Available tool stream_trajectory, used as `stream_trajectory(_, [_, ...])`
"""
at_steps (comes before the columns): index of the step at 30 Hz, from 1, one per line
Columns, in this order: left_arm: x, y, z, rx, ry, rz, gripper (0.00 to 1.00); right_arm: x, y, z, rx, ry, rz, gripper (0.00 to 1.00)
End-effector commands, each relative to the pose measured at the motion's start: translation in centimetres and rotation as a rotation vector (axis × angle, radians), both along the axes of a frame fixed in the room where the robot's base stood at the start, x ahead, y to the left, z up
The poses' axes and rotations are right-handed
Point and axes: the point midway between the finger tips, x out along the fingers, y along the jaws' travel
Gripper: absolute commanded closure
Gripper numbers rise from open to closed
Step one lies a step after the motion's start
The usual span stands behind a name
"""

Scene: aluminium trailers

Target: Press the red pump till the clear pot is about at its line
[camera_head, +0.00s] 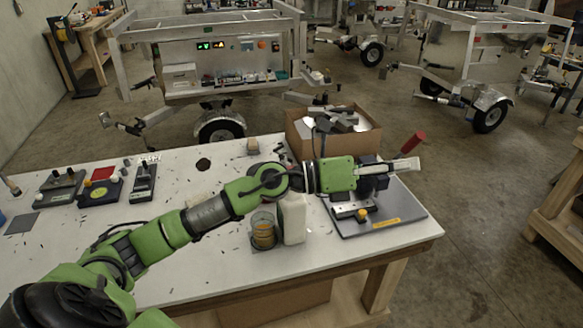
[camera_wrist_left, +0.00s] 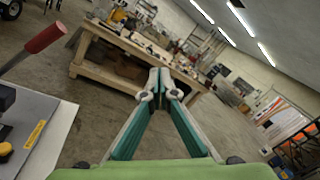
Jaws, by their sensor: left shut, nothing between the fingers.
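The clear pot (camera_head: 263,231) stands on the white table, with dark and amber bands in its lower part; I cannot make out its line or level. A white bottle (camera_head: 293,222) stands just right of it, its top hidden behind my left arm. My left gripper (camera_head: 412,164) is shut and empty, reaching right past the bottle, above a grey plate. Its fingertips meet in the left wrist view (camera_wrist_left: 160,88). My right gripper is not in view.
A grey plate (camera_head: 400,218) carries a clamp fixture with a red handle (camera_head: 413,142), close to my left gripper; the handle also shows in the left wrist view (camera_wrist_left: 45,38). A cardboard box (camera_head: 365,140) of metal parts stands behind. Control boxes (camera_head: 100,190) sit at left.

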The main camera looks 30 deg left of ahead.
Motion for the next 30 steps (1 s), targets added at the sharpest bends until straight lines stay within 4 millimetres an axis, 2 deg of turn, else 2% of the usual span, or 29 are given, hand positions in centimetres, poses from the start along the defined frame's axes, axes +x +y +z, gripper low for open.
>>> stream_trajectory(2, [-0.2, 0.7, -0.3, 0.239, -0.083, -0.040, 1.00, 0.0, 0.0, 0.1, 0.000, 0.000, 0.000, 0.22])
stream_trajectory(5, [0.0, 3.1, -1.6, 0.537, -0.146, -0.064, 1.00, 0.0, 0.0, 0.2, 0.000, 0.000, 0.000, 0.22])
stream_trajectory(9, [0.9, 9.6, -2.9, 0.932, -0.175, -0.043, 1.00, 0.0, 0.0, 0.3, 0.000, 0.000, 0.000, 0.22])
stream_trajectory(12, [1.4, 14.4, -2.8, 1.141, -0.161, -0.006, 1.00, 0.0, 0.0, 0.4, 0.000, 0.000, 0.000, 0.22])
stream_trajectory(15, [1.6, 18.8, -2.3, 1.299, -0.133, 0.037, 1.00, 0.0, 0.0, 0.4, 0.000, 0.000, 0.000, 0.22])
stream_trajectory(18, [1.4, 22.4, -1.7, 1.415, -0.100, 0.074, 1.00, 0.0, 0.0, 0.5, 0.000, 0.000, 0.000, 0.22])
stream_trajectory(21, [1.2, 24.8, -1.0, 1.489, -0.074, 0.104, 1.00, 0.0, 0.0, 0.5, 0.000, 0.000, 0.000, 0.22])
stream_trajectory(24, [1.1, 26.3, -0.6, 1.532, -0.057, 0.122, 1.00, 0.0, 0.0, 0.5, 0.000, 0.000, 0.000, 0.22])
stream_trajectory(30, [1.0, 27.0, -0.5, 1.553, -0.047, 0.130, 1.00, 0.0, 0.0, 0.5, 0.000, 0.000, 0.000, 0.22])
